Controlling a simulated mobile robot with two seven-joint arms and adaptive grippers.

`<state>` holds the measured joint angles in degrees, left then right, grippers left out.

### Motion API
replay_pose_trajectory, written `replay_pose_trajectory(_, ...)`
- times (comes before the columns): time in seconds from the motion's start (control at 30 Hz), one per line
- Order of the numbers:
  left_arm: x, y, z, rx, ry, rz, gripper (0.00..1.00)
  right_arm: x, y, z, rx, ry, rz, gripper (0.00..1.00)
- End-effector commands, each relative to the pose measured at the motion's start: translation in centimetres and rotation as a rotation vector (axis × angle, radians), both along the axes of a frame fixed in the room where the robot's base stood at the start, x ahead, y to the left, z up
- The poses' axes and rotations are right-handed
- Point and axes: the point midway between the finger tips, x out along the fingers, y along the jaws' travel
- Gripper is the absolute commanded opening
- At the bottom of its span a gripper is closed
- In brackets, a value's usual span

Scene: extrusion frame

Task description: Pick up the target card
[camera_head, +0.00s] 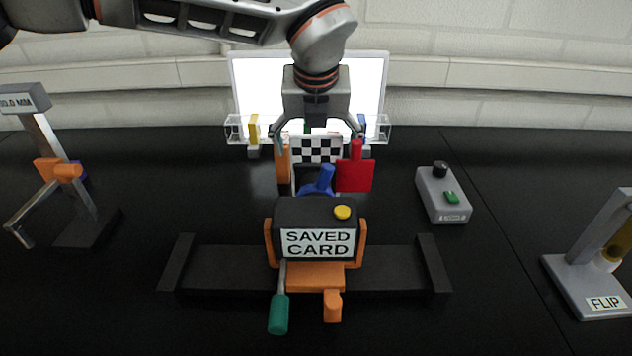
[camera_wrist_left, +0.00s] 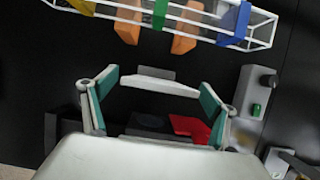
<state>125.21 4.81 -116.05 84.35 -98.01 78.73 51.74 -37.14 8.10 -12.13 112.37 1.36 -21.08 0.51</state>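A black-and-white checkered card (camera_head: 316,150) stands upright behind the box labelled "SAVED CARD" (camera_head: 318,242), near the middle of the table. My left gripper (camera_head: 318,138) comes down from above, with its two fingers apart on either side of the checkered card. In the left wrist view, a thin pale edge (camera_wrist_left: 160,86), seemingly the card's top, lies between the open fingers (camera_wrist_left: 158,92). No finger contact is clear. A red flag-like piece (camera_head: 355,175) and a blue knob (camera_head: 322,181) sit just in front of the card. My right gripper is not in view.
A clear rack (camera_head: 240,130) with coloured pieces stands behind, before a bright white panel (camera_head: 375,80). A grey control box (camera_head: 442,195) is at right, a "FLIP" stand (camera_head: 600,290) at far right. A stand with an orange clamp (camera_head: 58,170) is at left.

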Motion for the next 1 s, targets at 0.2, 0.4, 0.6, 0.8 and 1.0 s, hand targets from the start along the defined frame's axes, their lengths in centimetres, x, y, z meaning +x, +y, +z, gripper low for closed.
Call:
replay_pose_trajectory(0.2,0.0,0.0,0.0,0.000,0.000,0.000,0.30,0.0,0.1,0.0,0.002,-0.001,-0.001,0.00)
replay_pose_trajectory(0.4,0.0,0.0,0.1,-0.001,-0.001,0.001,0.29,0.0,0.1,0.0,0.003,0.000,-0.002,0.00)
replay_pose_trajectory(0.6,0.1,0.0,0.7,-0.002,-0.002,0.001,0.29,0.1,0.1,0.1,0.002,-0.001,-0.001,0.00)
replay_pose_trajectory(0.8,0.1,0.0,3.1,-0.003,-0.005,0.002,0.29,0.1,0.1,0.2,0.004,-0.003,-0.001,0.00)
replay_pose_trajectory(1.0,0.1,0.0,7.6,-0.004,-0.007,0.004,0.29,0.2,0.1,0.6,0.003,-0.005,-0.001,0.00)
